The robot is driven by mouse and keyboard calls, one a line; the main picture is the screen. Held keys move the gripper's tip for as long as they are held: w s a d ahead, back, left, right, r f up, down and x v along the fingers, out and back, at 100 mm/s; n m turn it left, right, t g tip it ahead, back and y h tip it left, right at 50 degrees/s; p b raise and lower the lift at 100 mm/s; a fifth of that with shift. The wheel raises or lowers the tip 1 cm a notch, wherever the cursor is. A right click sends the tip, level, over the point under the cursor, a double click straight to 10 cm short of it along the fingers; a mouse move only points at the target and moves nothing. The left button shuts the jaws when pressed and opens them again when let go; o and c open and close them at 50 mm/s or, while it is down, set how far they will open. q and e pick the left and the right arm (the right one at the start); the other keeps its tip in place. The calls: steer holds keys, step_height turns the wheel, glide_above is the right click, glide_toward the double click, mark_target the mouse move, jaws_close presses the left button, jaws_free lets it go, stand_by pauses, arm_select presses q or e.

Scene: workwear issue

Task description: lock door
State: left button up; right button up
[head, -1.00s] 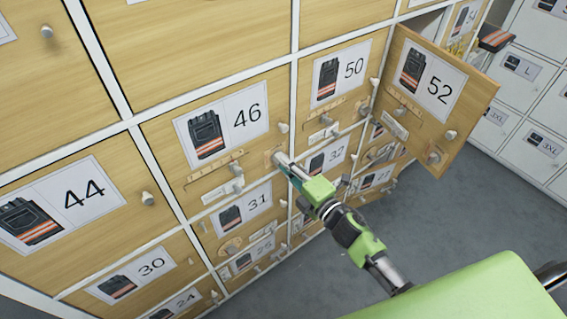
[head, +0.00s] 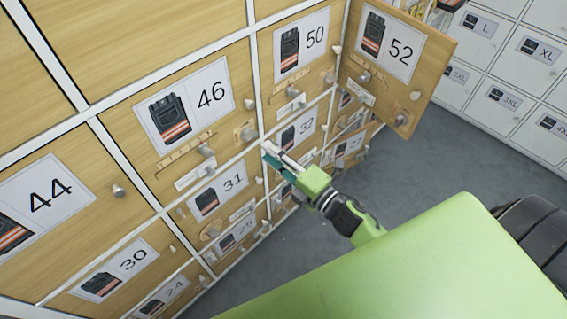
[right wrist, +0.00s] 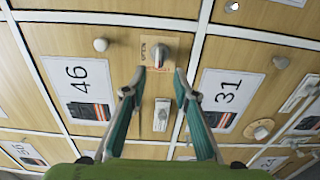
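Door 46 (head: 150,141) is a light wood locker door that looks closed, with a vest picture label. At its lower right corner is a small wooden plate with a grey turn knob (head: 245,133). In the right wrist view this turn knob (right wrist: 158,54) shows just beyond the fingertips. My right gripper (head: 272,156) is just right of and below the knob, apart from it. In the right wrist view its fingers (right wrist: 159,80) are spread with nothing between them. A metal latch piece (right wrist: 162,115) shows behind them. My left gripper is out of view.
Door 52 (head: 428,65) stands open at the right, swung out from the locker wall. Doors 44 (head: 75,225), 50 (head: 268,57) and 31 (head: 245,180) surround door 46. White lockers (head: 515,60) stand at the far right. Grey floor (head: 425,165) is clear between.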

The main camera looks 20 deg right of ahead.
steer(key=shift+v, duration=2.4)
steer(key=s+d+f+m+g+h, duration=0.2)
steer(key=s+f+m, duration=0.15)
steer(key=f, duration=0.65)
steer(key=s+d+f+m+g+h, duration=0.1)
steer(key=s+f+m+g, duration=0.2)
steer(key=f, duration=0.8)
steer(key=s+d+f+m+g+h, duration=0.25)
steer(key=f+m, duration=0.25)
steer(key=f, duration=0.5)
steer(key=s+a+f+m+g, duration=0.1)
steer(key=s+f+m+g, duration=0.1)
steer(key=s+f, duration=0.4)
steer(key=s+a+f+m+g, duration=0.1)
steer(key=s+f+m+g, duration=0.2)
steer(key=s, duration=1.1)
steer(key=s+f+m+g, duration=0.3)
steer(key=s+f, duration=0.6)
steer(key=s, duration=0.1)
steer(key=shift+a+f+h+p, duration=0.25)
steer(key=shift+a+h+p, duration=0.1)
steer(key=shift+a, duration=0.05)
